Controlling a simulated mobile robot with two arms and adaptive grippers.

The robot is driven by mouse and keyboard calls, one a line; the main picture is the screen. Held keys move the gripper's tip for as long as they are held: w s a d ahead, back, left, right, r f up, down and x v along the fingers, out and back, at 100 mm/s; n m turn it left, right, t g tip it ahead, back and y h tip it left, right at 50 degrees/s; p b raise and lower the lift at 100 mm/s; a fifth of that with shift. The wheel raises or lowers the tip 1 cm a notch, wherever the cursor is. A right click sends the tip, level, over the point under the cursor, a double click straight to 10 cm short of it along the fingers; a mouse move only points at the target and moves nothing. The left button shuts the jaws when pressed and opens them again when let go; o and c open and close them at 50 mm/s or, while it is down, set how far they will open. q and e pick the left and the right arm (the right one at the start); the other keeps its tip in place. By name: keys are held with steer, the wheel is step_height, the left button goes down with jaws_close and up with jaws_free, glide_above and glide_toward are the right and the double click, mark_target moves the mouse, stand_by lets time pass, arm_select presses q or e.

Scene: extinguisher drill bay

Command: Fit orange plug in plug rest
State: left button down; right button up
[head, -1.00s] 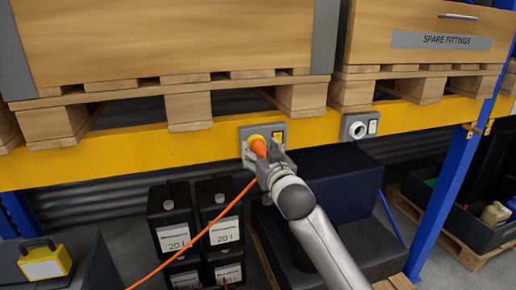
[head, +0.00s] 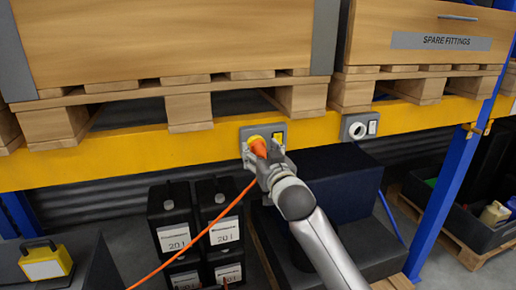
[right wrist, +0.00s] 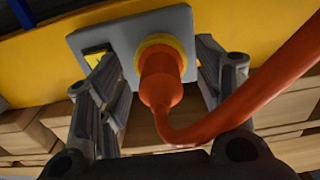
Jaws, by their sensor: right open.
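The orange plug (head: 259,147) sits in a yellow-ringed socket on a grey plate (head: 246,131) on the yellow beam. In the right wrist view the plug (right wrist: 161,78) points into the yellow ring (right wrist: 163,42), and its orange cable bends away to the right. My right gripper (head: 264,158) is open around the plug, one finger on each side with gaps showing. A second grey plate (head: 346,128) with a white round ring (head: 357,130) is on the beam further right; it may be the plug rest, but I cannot be certain. My left gripper is not in view.
The yellow beam (head: 110,160) runs below pallets bearing wooden crates (head: 170,42). The orange cable (head: 190,245) hangs down to the left. Black canisters (head: 218,222) and a dark block (head: 335,185) stand below. A blue post (head: 455,170) rises at the right.

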mark_target(263, 155)
stand_by(0.4)
jaws_close()
steer(key=shift+s+r, duration=0.1)
stand_by(0.3)
steer(key=shift+s+p, duration=0.1)
steer(key=shift+p, duration=0.3)
steer(key=shift+s, duration=0.1)
steer(key=shift+p+v, duration=0.35)
steer(key=shift+v, duration=0.45)
steer(key=shift+s+d+p, duration=0.25)
steer(key=shift+s+p, duration=0.1)
steer(key=shift+s, duration=0.15)
steer(key=shift+p+v, duration=0.65)
steer(key=shift+v, duration=0.75)
